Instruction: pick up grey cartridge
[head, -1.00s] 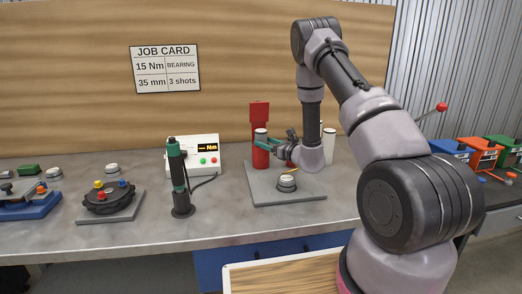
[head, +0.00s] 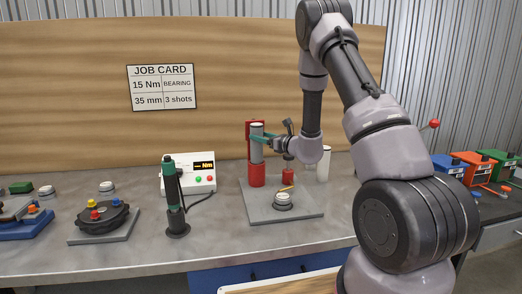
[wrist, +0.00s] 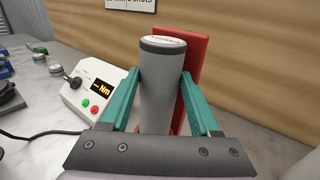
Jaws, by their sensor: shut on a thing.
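The grey cartridge (head: 257,146) is an upright cylinder with a pale top and a dark band below it. It stands above the red cup (head: 257,175) of the red stand (head: 250,126) on the grey base plate (head: 297,208). Whether its lower end is clear of the cup I cannot tell. In the wrist view the cartridge (wrist: 160,95) fills the space between my green fingers. My gripper (head: 262,138) is shut on it from the right side. The red back plate (wrist: 192,60) shows behind it.
A round button (head: 283,199) sits at the plate's front. A white cylinder (head: 323,164) stands right of my gripper. Left are the torque display box (head: 197,180), a green-black driver (head: 174,195) and a dark rotary fixture (head: 95,215). Coloured bins (head: 478,168) stand at far right.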

